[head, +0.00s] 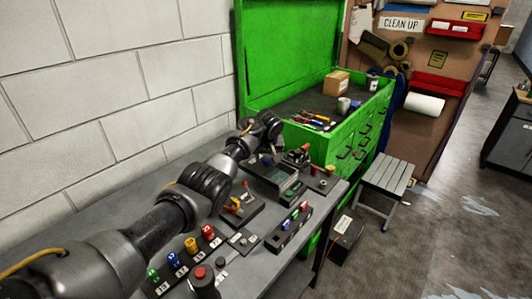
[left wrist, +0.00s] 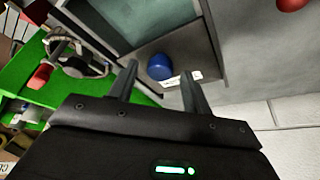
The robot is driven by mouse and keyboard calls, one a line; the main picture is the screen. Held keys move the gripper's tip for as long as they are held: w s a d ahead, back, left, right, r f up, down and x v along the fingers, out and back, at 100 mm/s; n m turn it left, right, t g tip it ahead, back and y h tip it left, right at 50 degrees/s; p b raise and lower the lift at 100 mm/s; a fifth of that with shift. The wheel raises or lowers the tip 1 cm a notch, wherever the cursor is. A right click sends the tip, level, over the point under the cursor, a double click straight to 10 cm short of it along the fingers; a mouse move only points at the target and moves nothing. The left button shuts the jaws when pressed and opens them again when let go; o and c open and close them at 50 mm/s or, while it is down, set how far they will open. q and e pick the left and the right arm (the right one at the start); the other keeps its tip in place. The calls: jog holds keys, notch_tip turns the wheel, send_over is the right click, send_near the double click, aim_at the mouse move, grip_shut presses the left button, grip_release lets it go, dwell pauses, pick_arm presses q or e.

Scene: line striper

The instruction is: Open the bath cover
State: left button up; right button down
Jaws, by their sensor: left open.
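The bath (head: 274,178) looks like a shallow grey box with a greenish inside, on the bench beyond the coloured knobs. In the left wrist view a greenish pane or opening (left wrist: 140,20) shows inside a dark frame. I cannot tell from this how far the cover is closed. A round blue knob (left wrist: 160,67) sits on the frame's dark edge beside a white label (left wrist: 183,78). My left gripper (left wrist: 158,80) is open, its two fingers either side of the knob in the picture; contact cannot be told. My right gripper is not in view.
The grey bench (head: 190,165) holds a row of coloured numbered knobs (head: 192,246), a dark block with coloured pieces (head: 290,227) and a red button (head: 200,272). An open green tool chest (head: 345,135) stands behind. A grey stool (head: 388,182) stands right of the bench.

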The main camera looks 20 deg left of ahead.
pick_arm(q)
jog(key=b+v, duration=0.1)
jog(key=v, duration=0.9)
jog(key=shift+r+b, duration=0.25)
jog(key=shift+b, duration=0.15)
jog(key=shift+s, duration=0.1)
